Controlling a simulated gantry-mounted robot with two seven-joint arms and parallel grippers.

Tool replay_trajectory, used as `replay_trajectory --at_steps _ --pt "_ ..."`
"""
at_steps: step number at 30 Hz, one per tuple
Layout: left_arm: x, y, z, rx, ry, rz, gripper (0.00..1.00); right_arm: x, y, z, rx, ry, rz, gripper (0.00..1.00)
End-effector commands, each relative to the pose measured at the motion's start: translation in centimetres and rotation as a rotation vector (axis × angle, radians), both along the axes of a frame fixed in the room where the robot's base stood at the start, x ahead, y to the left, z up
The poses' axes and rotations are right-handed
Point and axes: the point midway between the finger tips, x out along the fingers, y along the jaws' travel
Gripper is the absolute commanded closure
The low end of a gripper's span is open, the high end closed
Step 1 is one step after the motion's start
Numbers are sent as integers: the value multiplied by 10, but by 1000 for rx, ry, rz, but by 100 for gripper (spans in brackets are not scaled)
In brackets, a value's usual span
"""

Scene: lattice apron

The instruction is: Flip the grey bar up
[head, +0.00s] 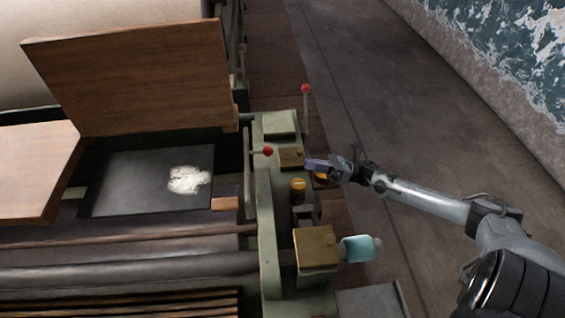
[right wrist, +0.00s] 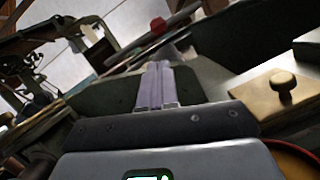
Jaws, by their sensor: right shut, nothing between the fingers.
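A thin grey bar (head: 247,180) stands along the inner edge of the green machine frame in the head view. A short grey rod with a red knob (head: 267,151) sticks out sideways beside it. I cannot tell which of the two is the task's bar. In the right wrist view a red knob (right wrist: 158,25) on a grey rod lies beyond my fingertips. My right gripper (head: 308,164) is shut and empty, its pale purple fingers by a brass box (head: 291,158), right of the red knob and apart from it. My left gripper is out of view.
An upright lever with a red ball (head: 306,89) stands behind my right gripper. An orange-capped knob (head: 298,184), a larger brass box (head: 316,247) and a teal handle (head: 357,248) are nearer. A wooden panel (head: 135,75) stands at left. The floor at right is clear.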

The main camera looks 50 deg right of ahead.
Motion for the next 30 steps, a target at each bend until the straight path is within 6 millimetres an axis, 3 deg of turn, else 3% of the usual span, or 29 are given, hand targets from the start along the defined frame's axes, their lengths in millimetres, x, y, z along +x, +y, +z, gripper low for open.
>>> replay_trajectory --at_steps 14,30 --pt "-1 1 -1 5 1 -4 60 7 7 3 2 -2 1 100" --pt "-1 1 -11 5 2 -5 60 59 57 24 2 -3 1 100"
